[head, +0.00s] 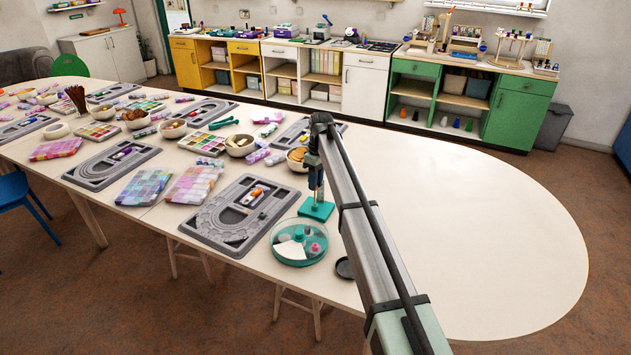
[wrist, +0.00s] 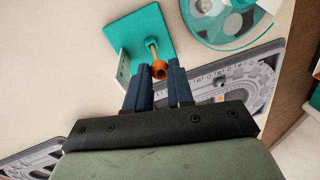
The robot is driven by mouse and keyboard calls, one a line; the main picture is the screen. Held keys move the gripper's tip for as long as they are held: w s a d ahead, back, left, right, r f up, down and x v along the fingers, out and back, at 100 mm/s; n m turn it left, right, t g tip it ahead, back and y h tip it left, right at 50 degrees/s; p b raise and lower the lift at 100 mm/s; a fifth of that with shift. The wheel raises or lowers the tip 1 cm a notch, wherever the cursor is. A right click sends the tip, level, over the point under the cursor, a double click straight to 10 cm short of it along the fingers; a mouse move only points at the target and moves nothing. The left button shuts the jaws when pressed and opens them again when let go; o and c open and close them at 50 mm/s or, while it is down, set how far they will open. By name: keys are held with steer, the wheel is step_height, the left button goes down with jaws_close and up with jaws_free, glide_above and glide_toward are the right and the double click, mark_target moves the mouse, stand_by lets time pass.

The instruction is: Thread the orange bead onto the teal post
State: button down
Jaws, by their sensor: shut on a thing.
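The orange bead (wrist: 159,73) sits between the fingertips of my gripper (wrist: 159,66), which is shut on it; its dark hole faces the camera. The post's visible part runs right up to the bead in the wrist view. I cannot tell whether the bead is around the post or just above its tip.
A round teal-rimmed tray (head: 300,262) with compartments stands close to the base. A grey bead board (head: 205,232) lies left of it. A small dark disc (head: 344,268) lies near the table's front edge. The white table (head: 480,230) is clear to the right.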

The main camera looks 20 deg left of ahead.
steer(key=shift+f, duration=0.85)
steer(key=c, duration=0.9)
jaws_free()
step_height(320, 180, up, 14)
steer(key=w, duration=0.2)
steer(key=shift+w+d+f, duration=0.15)
steer(key=shift+d+f, duration=0.05)
